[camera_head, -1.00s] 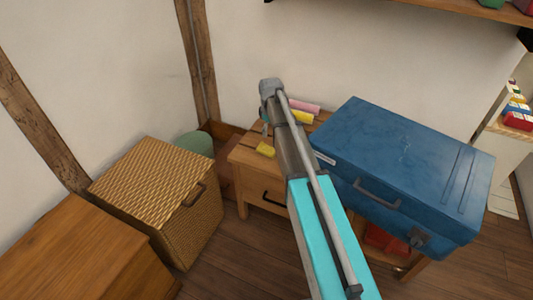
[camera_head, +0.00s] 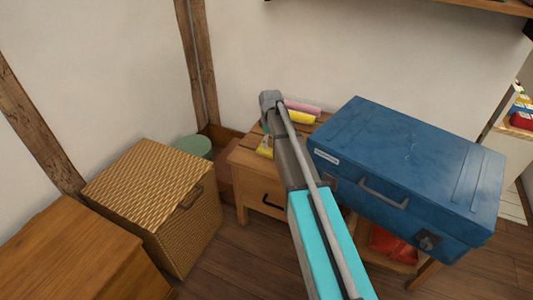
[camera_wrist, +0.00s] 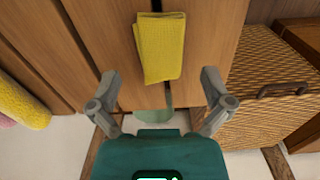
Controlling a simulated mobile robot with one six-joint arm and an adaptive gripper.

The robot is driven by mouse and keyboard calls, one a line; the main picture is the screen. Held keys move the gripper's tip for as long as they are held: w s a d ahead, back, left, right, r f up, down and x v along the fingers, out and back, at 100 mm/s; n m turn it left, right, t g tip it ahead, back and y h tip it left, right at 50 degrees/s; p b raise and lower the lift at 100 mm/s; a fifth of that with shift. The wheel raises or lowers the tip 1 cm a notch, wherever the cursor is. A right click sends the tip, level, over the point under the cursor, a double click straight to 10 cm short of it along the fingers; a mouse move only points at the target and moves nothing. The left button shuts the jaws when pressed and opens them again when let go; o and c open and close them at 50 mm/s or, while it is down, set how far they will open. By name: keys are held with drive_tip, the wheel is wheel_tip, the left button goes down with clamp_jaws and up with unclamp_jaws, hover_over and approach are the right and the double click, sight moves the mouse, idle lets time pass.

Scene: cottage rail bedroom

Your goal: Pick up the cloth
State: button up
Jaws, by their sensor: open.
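The yellow folded cloth (camera_head: 264,152) lies on the small wooden nightstand (camera_head: 245,157), near its left end, partly covered by my gripper in the head view. In the wrist view the cloth (camera_wrist: 160,47) lies flat on the planks, centred beyond and between my fingers. My gripper (camera_wrist: 160,76) is open and empty, with one finger on each side of the cloth's near end. I cannot tell how high the fingers are above the wood. In the head view my arm hides most of the gripper.
A yellow roll (camera_head: 300,117) and a pink roll (camera_head: 303,107) lie at the nightstand's back. A large blue case (camera_head: 410,165) stands close on the right. A wicker hamper (camera_head: 150,195) and green bin (camera_head: 192,147) are to the left.

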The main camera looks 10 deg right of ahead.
sight(270, 149)
idle(0.3)
drive_tip(key=shift+f+b, duration=2.6)
drive_tip(key=shift+b, duration=0.05)
drive_tip(key=c, duration=0.9)
